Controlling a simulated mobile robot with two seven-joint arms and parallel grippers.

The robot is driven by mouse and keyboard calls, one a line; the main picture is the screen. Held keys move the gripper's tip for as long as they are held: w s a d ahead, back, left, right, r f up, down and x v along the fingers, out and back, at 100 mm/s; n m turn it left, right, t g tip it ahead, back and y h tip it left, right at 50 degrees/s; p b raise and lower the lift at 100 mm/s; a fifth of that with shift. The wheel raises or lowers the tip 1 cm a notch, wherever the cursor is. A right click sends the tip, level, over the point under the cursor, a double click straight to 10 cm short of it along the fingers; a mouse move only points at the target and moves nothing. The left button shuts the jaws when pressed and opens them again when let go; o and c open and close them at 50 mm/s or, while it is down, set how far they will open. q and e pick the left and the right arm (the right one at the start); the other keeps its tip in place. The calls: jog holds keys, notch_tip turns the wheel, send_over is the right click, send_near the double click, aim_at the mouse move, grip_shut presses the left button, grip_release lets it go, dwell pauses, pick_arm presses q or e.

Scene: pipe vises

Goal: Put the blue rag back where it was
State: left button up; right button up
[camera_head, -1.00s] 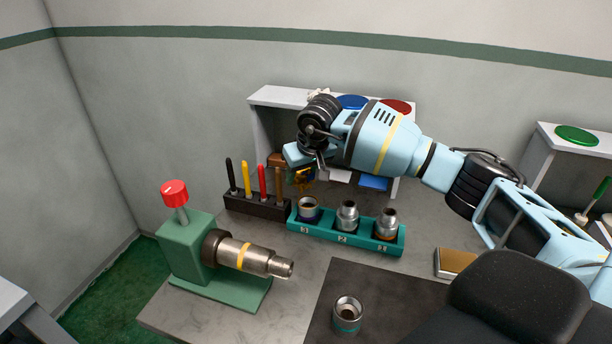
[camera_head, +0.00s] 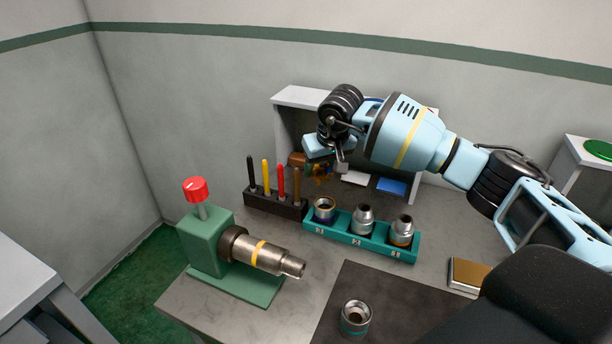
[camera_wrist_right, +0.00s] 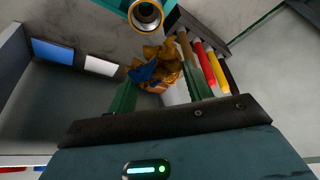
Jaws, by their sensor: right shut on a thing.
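My right gripper (camera_head: 328,157) is in front of the shelf unit, above the back of the workbench. It is shut on a crumpled rag (camera_head: 318,175), which hangs just below the jaws. In the right wrist view the rag (camera_wrist_right: 145,72) shows blue in the middle with orange-brown around it, between the green fingers of the gripper (camera_wrist_right: 155,85). Whether the blue and orange-brown parts are one cloth I cannot tell. A flat blue piece (camera_head: 391,187) lies at the bottom of the shelf unit. My left gripper is not in view.
The white shelf unit (camera_head: 281,96) stands against the wall. In front are a rack of colored-handled tools (camera_head: 276,205) and a teal holder (camera_head: 343,241) with three metal fittings. A green vise (camera_head: 203,243) holds a pipe. A loose fitting (camera_head: 355,318) stands on the dark mat (camera_head: 390,292).

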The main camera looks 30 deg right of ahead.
jog(key=shift+s+a, duration=0.3)
jog(key=shift+a, duration=0.2)
jog(key=s+a, duration=0.6)
jog(key=s, duration=0.3)
jog(key=s+a+n, duration=0.1)
jog(key=s+a, duration=0.5)
jog(key=s, duration=0.2)
jog(key=shift+s+a, duration=0.25)
jog(key=shift+s, duration=0.15)
